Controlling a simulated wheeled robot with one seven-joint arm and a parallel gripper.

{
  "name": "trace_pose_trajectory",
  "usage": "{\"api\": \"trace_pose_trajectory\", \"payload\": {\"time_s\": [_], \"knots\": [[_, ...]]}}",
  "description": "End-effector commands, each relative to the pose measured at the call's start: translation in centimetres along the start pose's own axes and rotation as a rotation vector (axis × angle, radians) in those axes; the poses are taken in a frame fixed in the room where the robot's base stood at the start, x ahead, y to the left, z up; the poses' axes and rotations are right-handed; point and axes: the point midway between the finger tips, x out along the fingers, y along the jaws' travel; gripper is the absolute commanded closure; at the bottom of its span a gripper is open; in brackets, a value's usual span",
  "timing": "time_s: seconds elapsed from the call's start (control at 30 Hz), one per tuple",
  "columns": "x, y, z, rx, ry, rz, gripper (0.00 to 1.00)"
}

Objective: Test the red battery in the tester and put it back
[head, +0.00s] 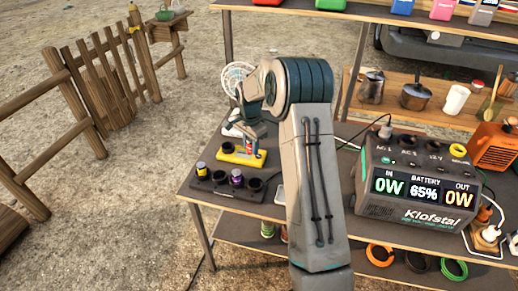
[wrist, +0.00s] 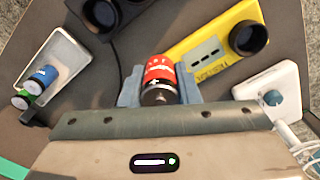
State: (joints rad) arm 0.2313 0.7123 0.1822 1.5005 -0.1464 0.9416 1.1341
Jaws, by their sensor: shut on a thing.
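My gripper (wrist: 160,88) is shut on the red battery (wrist: 159,69), with one grey finger on each side of it. The red battery also shows small below my wrist in the head view (head: 249,147). The yellow tester (wrist: 205,55) lies just beyond it, to the upper right in the wrist view; its round black socket (wrist: 248,37) looks empty. The battery appears apart from that socket; its height above the table is unclear. The dark battery rack (head: 222,190) holds a purple battery (head: 236,177) and a yellow-topped one (head: 202,168); other cups look empty.
A white tray (wrist: 75,50) with blue and green batteries lies left in the wrist view. A white device with a blue knob (wrist: 272,97) is at right. The Klofstal power station (head: 420,185) stands right of my arm.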

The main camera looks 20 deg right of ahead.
Motion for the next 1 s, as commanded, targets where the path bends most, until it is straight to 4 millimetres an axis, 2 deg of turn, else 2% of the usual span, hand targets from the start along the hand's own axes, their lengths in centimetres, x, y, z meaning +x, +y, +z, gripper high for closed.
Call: {"api": "trace_pose_trajectory", "payload": {"time_s": [0.7,1.0], "knots": [[-0.3,-10.2,0.3,-0.001,0.0,-0.001,0.96],[-0.2,-13.3,0.3,-0.001,0.001,0.0,0.96]]}}
